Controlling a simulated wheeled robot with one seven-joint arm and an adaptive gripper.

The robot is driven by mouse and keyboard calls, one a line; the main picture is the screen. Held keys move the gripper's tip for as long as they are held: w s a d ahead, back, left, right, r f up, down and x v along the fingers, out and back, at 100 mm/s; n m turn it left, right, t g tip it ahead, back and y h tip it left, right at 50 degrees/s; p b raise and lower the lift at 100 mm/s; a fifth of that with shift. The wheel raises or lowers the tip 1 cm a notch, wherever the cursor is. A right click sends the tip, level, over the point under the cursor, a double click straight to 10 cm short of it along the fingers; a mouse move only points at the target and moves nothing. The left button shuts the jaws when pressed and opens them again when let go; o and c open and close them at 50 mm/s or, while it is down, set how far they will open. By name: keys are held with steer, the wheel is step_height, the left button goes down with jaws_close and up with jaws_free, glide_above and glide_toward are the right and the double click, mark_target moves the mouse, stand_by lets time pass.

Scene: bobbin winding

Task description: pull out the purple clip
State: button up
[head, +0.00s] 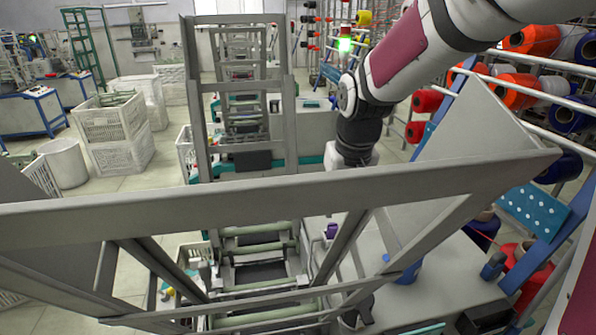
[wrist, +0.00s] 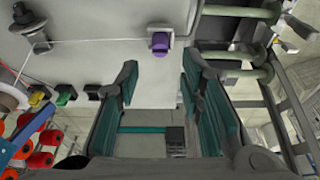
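The purple clip (wrist: 160,43) sits in a small grey holder on the machine's pale panel, at the top middle of the wrist view. It also shows as a small purple spot (head: 331,230) in the head view, below the wide grey beam. My gripper (wrist: 160,72) is open and empty, with its two dark green-padded fingers spread to either side below the clip in the wrist picture. The fingers appear apart from the clip. In the head view, the grey beam crosses in front of the end of my arm and I cannot make out the fingers.
A pale thread (wrist: 95,41) runs across the panel toward the clip from a dark spool-like post (wrist: 32,30). Grey rollers (wrist: 240,11) stand to the clip's right. The grey frame beam (head: 250,208) spans the head view. Orange, red and blue bobbins (head: 520,88) hang at right.

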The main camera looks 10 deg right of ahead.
mark_target(334, 227)
steer(key=shift+b+x, duration=3)
steer(key=shift+x, duration=1.6)
steer(key=shift+w, duration=0.1)
jaws_close()
steer(key=shift+r, duration=0.2)
steer(key=p+v, duration=0.1)
steer(key=v, duration=0.1)
steer(key=w+p+v, duration=0.1)
steer(key=p+v, duration=0.1)
steer(key=shift+s+r, duration=0.1)
steer(key=shift+r, duration=0.15)
steer(key=shift+f, duration=0.1)
